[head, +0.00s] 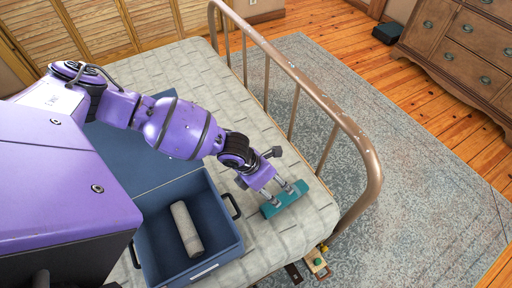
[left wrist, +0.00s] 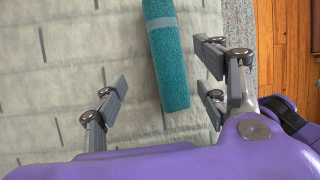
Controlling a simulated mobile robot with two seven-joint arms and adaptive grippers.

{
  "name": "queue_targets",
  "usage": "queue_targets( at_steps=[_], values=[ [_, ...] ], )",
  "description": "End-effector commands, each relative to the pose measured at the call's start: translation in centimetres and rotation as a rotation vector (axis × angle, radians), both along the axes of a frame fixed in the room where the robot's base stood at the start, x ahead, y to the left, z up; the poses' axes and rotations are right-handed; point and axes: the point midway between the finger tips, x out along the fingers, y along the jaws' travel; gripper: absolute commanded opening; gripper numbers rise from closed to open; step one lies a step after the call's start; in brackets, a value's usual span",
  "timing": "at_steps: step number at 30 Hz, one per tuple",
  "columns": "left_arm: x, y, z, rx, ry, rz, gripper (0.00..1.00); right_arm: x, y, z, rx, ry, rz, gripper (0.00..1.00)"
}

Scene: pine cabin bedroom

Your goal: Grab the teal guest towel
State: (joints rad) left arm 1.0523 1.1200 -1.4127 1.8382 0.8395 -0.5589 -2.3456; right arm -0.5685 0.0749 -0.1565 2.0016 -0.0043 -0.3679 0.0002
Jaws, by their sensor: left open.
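The teal guest towel (head: 285,199) is a rolled towel lying on the bed near its right corner. In the left wrist view the teal towel (left wrist: 167,62) has a pale band and runs from the top edge down between the fingers. My left gripper (head: 283,192) is at the towel in the head view. In the left wrist view my left gripper (left wrist: 160,88) is open, with fingers on both sides of the towel. A gap shows on the left; the right fingers are closer to it. Whether they touch it is unclear. My right gripper is not seen.
A blue bin (head: 226,246) with a rolled grey-beige towel (head: 187,229) inside stands on the bed (head: 262,145) left of the gripper. A metal bed rail (head: 318,102) rises beyond the towel. Small items (head: 317,262) lie below the bed edge. A wooden dresser (head: 462,50) stands far right.

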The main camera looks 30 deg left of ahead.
Motion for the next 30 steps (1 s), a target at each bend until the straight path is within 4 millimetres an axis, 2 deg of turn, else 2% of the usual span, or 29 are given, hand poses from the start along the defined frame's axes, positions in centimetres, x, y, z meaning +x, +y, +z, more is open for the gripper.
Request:
queue_targets(
  at_steps=[12,18,27,30],
  values=[
    [1.1,-2.4,-3.7,-0.001,-0.005,-0.003,0.66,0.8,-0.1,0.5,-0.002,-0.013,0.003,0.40],
    [1.7,-3.5,-6.2,-0.001,-0.005,-0.003,0.66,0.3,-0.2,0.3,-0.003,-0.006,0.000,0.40],
    [1.9,-3.6,-6.5,0.000,-0.006,-0.003,0.66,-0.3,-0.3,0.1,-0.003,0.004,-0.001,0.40],
    [1.9,-3.6,-6.5,0.000,-0.006,-0.003,0.53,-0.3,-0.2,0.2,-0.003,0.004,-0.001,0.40]
  ],
)
